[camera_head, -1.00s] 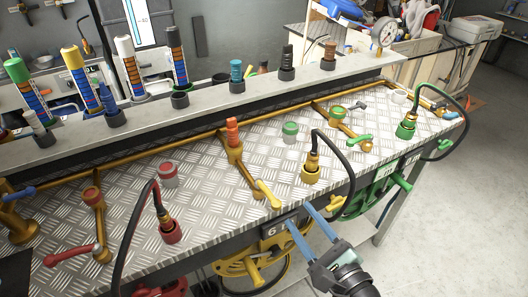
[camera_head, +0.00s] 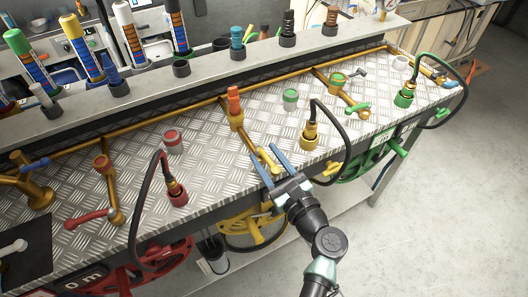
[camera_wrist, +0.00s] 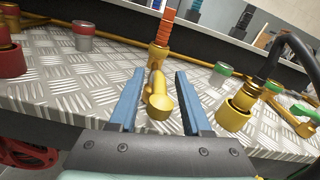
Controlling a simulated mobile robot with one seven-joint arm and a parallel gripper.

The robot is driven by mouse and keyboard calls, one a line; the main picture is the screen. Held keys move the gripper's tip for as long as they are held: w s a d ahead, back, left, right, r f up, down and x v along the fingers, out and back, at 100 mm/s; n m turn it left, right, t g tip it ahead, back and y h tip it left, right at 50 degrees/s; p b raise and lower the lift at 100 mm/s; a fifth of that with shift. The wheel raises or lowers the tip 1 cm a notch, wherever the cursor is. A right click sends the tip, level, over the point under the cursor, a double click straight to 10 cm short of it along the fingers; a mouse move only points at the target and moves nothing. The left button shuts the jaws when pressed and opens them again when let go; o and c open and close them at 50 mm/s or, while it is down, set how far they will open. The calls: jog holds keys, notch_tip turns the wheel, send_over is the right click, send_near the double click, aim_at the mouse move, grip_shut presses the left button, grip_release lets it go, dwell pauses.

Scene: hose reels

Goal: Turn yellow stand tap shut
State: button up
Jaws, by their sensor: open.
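The yellow stand tap's handle (camera_head: 268,161) is at the front end of a brass pipe with an orange fitting (camera_head: 235,108), near the front edge of the metal bench. In the wrist view the yellow tap (camera_wrist: 158,107) lies between my blue fingers, its rounded end toward me. My gripper (camera_head: 264,151) is open, one finger on each side of the tap; it also shows in the wrist view (camera_wrist: 160,74). A gap shows on both sides in the wrist view. The gripper body hides the part below the tap.
A yellow hose coupling (camera_head: 309,138) with a black hose stands close right of my gripper. A red coupling (camera_head: 176,192) is to the left. Red tap handle (camera_head: 90,219) and green tap handle (camera_head: 357,107) stand on other branches. A yellow reel (camera_head: 240,226) hangs below the bench edge.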

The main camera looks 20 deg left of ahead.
jog(key=shift+x, duration=0.8)
grip_shut()
jog(key=shift+d, duration=0.1)
dwell(0.8)
